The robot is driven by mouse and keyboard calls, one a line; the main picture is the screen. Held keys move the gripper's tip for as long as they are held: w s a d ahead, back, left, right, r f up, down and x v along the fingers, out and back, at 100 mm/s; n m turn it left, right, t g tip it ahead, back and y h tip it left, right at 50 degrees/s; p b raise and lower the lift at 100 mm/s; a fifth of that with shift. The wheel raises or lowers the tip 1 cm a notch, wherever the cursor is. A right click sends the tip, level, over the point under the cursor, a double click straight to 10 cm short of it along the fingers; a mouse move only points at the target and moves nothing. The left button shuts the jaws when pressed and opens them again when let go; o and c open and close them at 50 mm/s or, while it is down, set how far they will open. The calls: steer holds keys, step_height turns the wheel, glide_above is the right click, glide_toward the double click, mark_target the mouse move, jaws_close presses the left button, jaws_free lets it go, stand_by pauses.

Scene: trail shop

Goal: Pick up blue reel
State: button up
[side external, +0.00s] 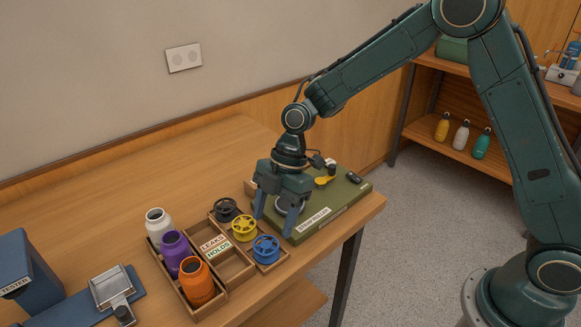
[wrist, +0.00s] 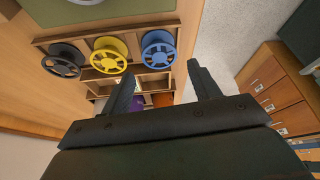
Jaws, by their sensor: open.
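The blue reel (side external: 266,249) stands in the front right end compartment of a wooden tray (side external: 236,283), in a row with a yellow reel (side external: 244,228) and a black reel (side external: 226,209). In the wrist view the blue reel (wrist: 158,49) is at the right of that row, just beyond the fingertips. My gripper (side external: 274,226) is open and empty, pointing down above the tray's right end and the green mat. In the wrist view the fingers of my gripper (wrist: 162,73) are spread apart, with nothing between them. The blue reel looks apart from both fingers.
White (side external: 158,224), purple (side external: 175,253) and orange (side external: 197,281) bottles stand in the tray's left row. Cards read LEAKS and HOLDS.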

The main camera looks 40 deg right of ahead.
mark_target(265, 245)
steer(key=shift+a+f, duration=0.1)
steer(key=shift+f, duration=0.2)
steer(key=shift+x, duration=2.6)
steer(key=shift+a, duration=0.1)
steer(key=shift+r, duration=0.1)
steer(key=c, duration=0.7)
steer(key=shift+c, duration=0.2)
step_height(265, 245, up, 20)
